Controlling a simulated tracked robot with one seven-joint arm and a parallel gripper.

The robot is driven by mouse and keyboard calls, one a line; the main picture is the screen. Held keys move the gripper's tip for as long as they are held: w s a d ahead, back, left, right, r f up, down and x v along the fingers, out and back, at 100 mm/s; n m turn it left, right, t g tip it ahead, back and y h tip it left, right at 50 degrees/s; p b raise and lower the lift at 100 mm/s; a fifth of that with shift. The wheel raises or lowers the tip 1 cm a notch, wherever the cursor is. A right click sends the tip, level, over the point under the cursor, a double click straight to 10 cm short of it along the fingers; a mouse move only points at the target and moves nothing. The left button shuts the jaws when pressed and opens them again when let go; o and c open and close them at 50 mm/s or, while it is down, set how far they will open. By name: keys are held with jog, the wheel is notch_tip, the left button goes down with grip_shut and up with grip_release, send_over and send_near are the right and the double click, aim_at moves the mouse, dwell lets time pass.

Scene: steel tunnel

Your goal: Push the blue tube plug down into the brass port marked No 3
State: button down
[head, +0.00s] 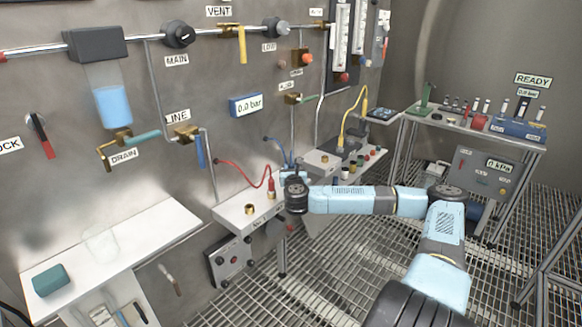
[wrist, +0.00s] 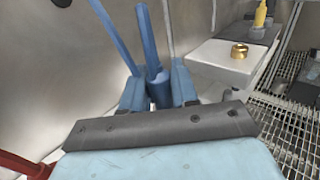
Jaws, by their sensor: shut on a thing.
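My gripper (wrist: 157,92) is shut on the blue tube plug (wrist: 158,86), which stands between its two blue fingers in the wrist view. A blue tube (wrist: 143,35) rises from the plug; its lower end is hidden by my gripper. In the head view my gripper (head: 294,200) is over the right end of the near white ledge block, its fingers mostly hidden by my wrist. An empty brass port (head: 250,209) is on that block. Another brass port (head: 323,158) is on the farther block and shows in the wrist view (wrist: 240,50). No port number is readable.
A red plug (head: 271,190) with its red hose stands left of my gripper. Grating floor (head: 345,255) is open below.

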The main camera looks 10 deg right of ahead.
jog(key=shift+f, duration=0.7)
jog(key=c, duration=0.8)
grip_release()
jog(key=shift+s, duration=0.1)
jog(key=s, duration=0.4)
jog(key=s+a, duration=0.1)
jog(key=s, duration=0.4)
jog(key=s+a, duration=0.1)
jog(key=s, duration=0.3)
jog(key=shift+s+a+f, duration=0.1)
jog(key=shift+s, duration=0.1)
jog(key=shift+s, duration=0.1)
